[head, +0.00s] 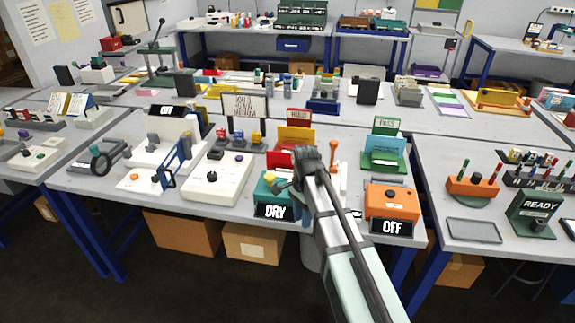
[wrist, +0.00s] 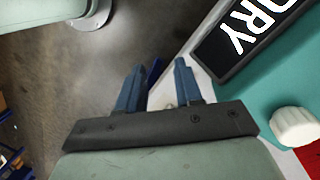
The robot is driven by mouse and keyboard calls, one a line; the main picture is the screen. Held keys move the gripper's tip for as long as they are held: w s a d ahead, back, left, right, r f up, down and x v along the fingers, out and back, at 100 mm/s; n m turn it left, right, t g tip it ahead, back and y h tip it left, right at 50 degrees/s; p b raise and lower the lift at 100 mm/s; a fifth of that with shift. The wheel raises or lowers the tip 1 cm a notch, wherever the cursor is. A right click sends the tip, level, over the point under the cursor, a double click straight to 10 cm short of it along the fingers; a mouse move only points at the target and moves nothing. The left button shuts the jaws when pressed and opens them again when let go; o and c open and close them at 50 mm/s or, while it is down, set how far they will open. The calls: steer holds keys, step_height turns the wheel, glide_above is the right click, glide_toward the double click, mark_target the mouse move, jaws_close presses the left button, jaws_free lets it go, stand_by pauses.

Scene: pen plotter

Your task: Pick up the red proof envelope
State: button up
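A red flat piece (head: 279,158) stands at the front of the red-backed HOLD rack (head: 298,117), left of my arm's end. I cannot tell for sure whether it is the proof envelope or part of the rack. A yellow card (head: 297,138) stands behind it. A small red patch (wrist: 311,156) shows at the lower right of the wrist view. My gripper (wrist: 159,65) has its two blue fingers apart with nothing between them. It is over the front table edge beside the DRY sign (wrist: 255,30), with floor below. In the head view my arm hides most of it.
The teal DRY box (head: 268,190) is left of my arm, and the orange OFF box (head: 392,200) is right. A green rack (head: 385,150) stands behind the orange box. A white control box (head: 217,178) is further left. Cardboard boxes (head: 252,243) stand under the table.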

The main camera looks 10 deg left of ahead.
steer(key=w+r+m+h, duration=0.1)
steer(key=w+r, duration=0.4)
steer(key=w, duration=0.1)
step_height(320, 180, up, 12)
steer(key=r+m+t+y, duration=0.1)
steer(key=m+t, duration=0.1)
steer(key=m, duration=0.6)
glide_above(287, 156)
step_height(287, 156, down, 14)
steer(key=shift+w+f, duration=0.1)
steer(key=shift+c, duration=0.2)
jaws_close()
